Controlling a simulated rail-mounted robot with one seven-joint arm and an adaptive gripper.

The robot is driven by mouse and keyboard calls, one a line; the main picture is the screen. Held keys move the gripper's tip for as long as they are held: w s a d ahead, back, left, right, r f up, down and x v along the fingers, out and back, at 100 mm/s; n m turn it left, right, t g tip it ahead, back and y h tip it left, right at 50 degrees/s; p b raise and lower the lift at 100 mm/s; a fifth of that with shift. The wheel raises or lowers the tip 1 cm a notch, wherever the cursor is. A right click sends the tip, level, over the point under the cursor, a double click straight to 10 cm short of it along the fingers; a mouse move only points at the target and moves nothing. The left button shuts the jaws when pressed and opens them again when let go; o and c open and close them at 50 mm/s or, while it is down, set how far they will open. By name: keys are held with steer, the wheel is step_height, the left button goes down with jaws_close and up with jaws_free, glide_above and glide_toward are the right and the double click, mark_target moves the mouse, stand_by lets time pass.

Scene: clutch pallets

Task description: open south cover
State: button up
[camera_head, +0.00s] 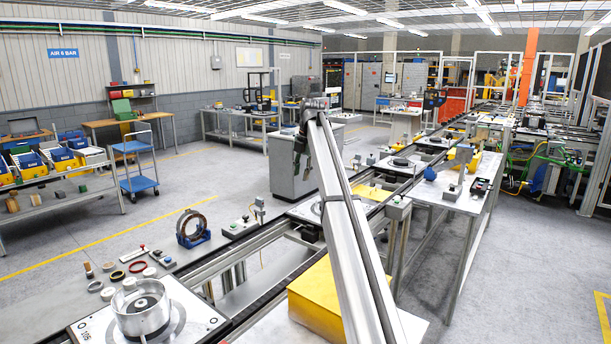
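No part in view is marked as the south cover, so I cannot tell for sure which one it is. A yellow box-shaped housing (318,302) sits beside the conveyor at the bottom centre, partly hidden behind my pale arm beam. A flatter yellow plate (373,193) lies farther along the line, just right of the beam. My gripper (298,165) seems to be the small dark part hanging left of the beam's top, in front of the grey cabinet. It looks apart from both yellow parts. Its fingers are too small to read.
A pallet marked 106 (88,334) carries a metal clutch housing (141,307) at the bottom left. A ring on a blue stand (192,229) and several loose rings stand on the left bench. A grey cabinet (290,170) stands behind. A blue cart (137,165) stands on open floor.

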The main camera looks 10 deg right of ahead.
steer(key=w+a+r+p, duration=0.1)
steer(key=p, duration=0.1)
steer(key=shift+w+a+r+p, duration=0.35)
steer(key=shift+w+a, duration=0.05)
stand_by(0.3)
